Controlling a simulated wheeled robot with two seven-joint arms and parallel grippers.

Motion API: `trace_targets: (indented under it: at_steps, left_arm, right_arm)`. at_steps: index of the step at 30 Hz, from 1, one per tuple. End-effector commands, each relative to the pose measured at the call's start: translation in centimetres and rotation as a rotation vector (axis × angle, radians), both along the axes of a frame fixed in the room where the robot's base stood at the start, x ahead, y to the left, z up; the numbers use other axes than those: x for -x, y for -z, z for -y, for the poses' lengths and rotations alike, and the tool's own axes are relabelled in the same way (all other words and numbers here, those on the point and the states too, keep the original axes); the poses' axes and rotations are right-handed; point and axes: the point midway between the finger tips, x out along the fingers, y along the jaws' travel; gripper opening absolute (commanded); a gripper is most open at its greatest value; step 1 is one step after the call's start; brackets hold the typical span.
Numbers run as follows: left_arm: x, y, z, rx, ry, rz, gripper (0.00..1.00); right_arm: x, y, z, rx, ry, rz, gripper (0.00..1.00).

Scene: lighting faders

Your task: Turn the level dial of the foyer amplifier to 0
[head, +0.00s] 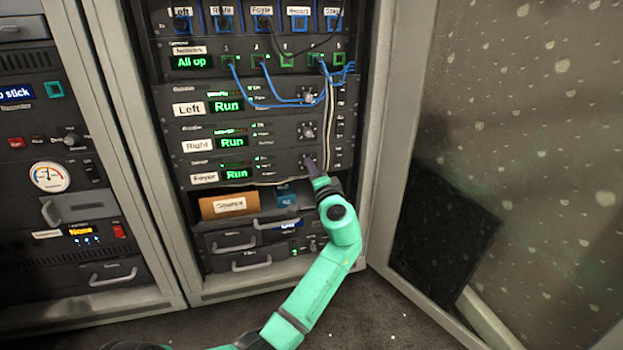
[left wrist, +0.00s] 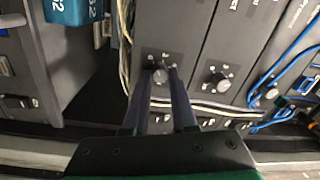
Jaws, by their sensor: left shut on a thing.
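The foyer amplifier (head: 222,174) is the lowest of three stacked amplifiers in the rack, labelled Foyer, with a green display reading Run. Its level dial shows in the left wrist view (left wrist: 161,70) as a round knob on a dark plate with small marks around it. My left gripper (head: 308,162) is at this dial, its two dark fingers shut on either side of the knob. In the head view the gripper covers most of the dial. The marks are too small to read. My right gripper is in neither view.
The Right amplifier (head: 215,143) and Left amplifier (head: 210,107) sit above with similar dials. Blue cables (head: 284,101) and pale cables (head: 329,125) hang near the dials. A box labelled Spares (head: 230,204) is on the shelf below. An open rack door (head: 385,130) stands at the right.

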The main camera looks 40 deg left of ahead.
Motion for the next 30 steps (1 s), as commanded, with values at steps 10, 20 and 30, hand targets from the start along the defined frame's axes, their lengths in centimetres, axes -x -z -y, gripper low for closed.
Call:
trace_targets:
  at_steps: [10,20,30]
  left_arm:
    - [0.0,0.4,0.1,0.117,0.000,0.162,0.00]
    - [0.0,0.2,0.1,0.149,-0.001,0.208,0.00]
    - [0.0,0.2,0.1,0.149,-0.001,0.208,0.33]
  right_arm:
    - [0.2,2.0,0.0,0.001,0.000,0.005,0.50]
    - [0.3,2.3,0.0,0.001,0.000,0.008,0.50]
    - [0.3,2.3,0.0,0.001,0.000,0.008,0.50]
